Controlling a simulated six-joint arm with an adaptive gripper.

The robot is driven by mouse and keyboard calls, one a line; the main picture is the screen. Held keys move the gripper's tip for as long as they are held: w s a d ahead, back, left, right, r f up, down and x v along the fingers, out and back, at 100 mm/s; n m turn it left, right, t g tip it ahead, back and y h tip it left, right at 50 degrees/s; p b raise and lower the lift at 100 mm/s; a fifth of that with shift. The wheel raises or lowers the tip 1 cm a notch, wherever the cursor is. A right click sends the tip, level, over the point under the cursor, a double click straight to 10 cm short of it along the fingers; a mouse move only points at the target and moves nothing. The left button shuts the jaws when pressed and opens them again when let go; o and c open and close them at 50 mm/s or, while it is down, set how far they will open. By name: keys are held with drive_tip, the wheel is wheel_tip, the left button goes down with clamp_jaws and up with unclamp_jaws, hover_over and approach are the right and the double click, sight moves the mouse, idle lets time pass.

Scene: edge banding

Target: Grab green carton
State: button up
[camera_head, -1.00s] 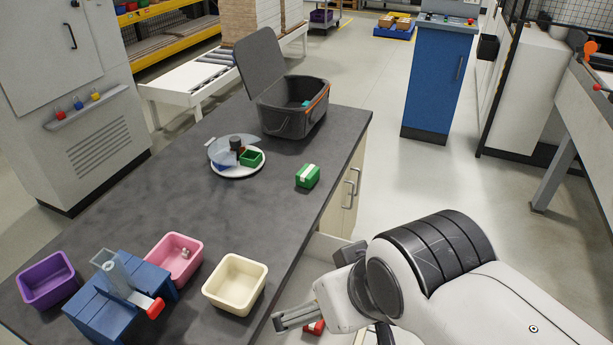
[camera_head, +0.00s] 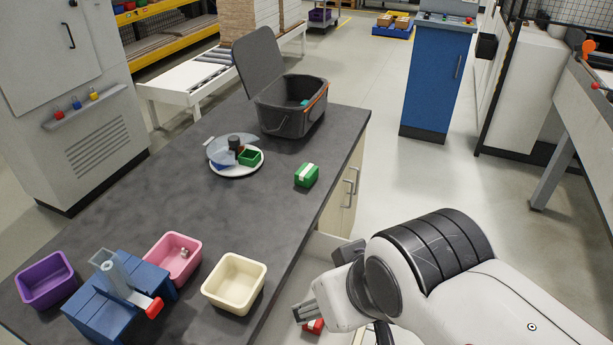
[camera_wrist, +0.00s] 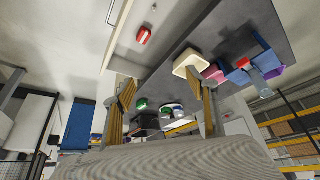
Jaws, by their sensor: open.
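The green carton (camera_head: 307,175), a small green box with a white band across its top, sits on the dark worktop (camera_head: 215,215) near its right edge. My gripper (camera_head: 301,313) is at the lower middle of the head view, off the worktop's right edge, well apart from the carton. In the wrist view my gripper (camera_wrist: 160,84) is open, with nothing between its fingers. A green shape there, likely the carton (camera_wrist: 142,104), shows small and far off between the fingers.
Cream (camera_head: 234,284), pink (camera_head: 172,259) and purple (camera_head: 45,280) bins and a blue stand (camera_head: 118,302) are nearer. The worktop around the carton is clear.

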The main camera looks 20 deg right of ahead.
drive_tip(key=w+a+r+t+y, duration=0.1)
drive_tip(key=w+a+r, duration=0.1)
drive_tip(key=w, duration=0.5)
drive_tip(key=w+a+r+t+y, duration=0.1)
drive_tip(key=w+a+r, duration=0.15)
drive_tip(key=w, duration=0.45)
drive_tip(key=w+d+m+t+h, duration=0.1)
drive_tip(key=w+d+m+t, duration=0.1)
drive_tip(key=w, duration=1.3)
drive_tip(key=w+d+m+t+h, duration=0.1)
drive_tip(key=w+d+m+t, duration=0.15)
drive_tip(key=w, duration=1.25)
drive_tip(key=m+g+h, duration=0.1)
drive_tip(key=m+h, duration=0.3)
drive_tip(key=h, duration=0.4)
hover_over(303, 176)
drive_tip(key=a, duration=0.7)
wheel_tip(303, 176, down, 19)
drive_tip(key=s+d+f+h, duration=0.1)
drive_tip(key=f, duration=0.2)
drive_tip(key=d+f+m+g, duration=0.1)
drive_tip(key=f, duration=0.1)
drive_tip(key=s+d+f+g+h, duration=0.1)
drive_tip(key=d+f, duration=0.1)
drive_tip(key=f, duration=0.1)
drive_tip(key=shift+s+f+m+g+h, duration=0.25)
drive_tip(key=shift+s+f+m+h, duration=0.05)
drive_tip(key=shift+m, duration=0.05)
